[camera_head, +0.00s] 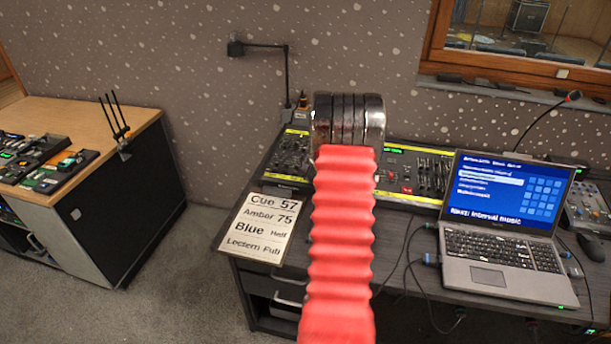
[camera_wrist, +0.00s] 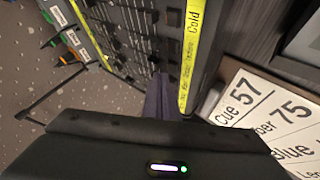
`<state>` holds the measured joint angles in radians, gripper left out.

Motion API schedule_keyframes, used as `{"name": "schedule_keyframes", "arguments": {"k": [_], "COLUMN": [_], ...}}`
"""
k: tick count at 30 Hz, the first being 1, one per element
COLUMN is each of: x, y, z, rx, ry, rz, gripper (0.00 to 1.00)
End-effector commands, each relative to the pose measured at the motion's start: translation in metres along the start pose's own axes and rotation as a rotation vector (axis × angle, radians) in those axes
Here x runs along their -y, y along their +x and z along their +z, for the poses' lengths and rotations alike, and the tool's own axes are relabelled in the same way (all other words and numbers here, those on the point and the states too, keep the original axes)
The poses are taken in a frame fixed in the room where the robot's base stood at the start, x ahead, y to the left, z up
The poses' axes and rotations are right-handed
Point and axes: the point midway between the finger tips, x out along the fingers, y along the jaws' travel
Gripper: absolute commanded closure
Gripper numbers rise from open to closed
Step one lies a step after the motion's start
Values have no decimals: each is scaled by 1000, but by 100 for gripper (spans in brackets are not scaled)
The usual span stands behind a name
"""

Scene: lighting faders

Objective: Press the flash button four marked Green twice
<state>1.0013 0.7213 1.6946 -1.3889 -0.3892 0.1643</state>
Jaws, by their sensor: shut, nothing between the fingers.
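The lighting console (camera_head: 291,156) lies on the dark desk, with rows of faders and a yellow label strip along its front edge. In the wrist view the console (camera_wrist: 128,42) fills the upper middle, and "Cold" reads near one end of its yellow strip (camera_wrist: 190,50). The other words are too small or blurred, so I cannot pick out the Green button. My gripper (camera_wrist: 158,96) is shut and empty, its narrow fingers pointing toward the console's edge. I cannot tell whether it touches. My arm hides the console's middle and the gripper in the head view.
A cue card (camera_head: 258,226) reading "Cue 57, Amber 75, Blue Half, Lectern Full" lies left of my arm. An open laptop (camera_head: 505,228) stands on the right, with cables beside it. A desk lamp (camera_head: 287,75) rises behind the console. A wooden-topped cabinet (camera_head: 120,125) stands left.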

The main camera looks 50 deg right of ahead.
Motion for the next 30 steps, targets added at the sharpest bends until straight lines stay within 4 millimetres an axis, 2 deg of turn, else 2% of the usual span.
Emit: {"name": "schedule_keyframes", "arguments": {"k": [30], "x": [4], "y": [6], "z": [5], "rx": [0], "ry": [0], "rz": [0], "gripper": [100]}}
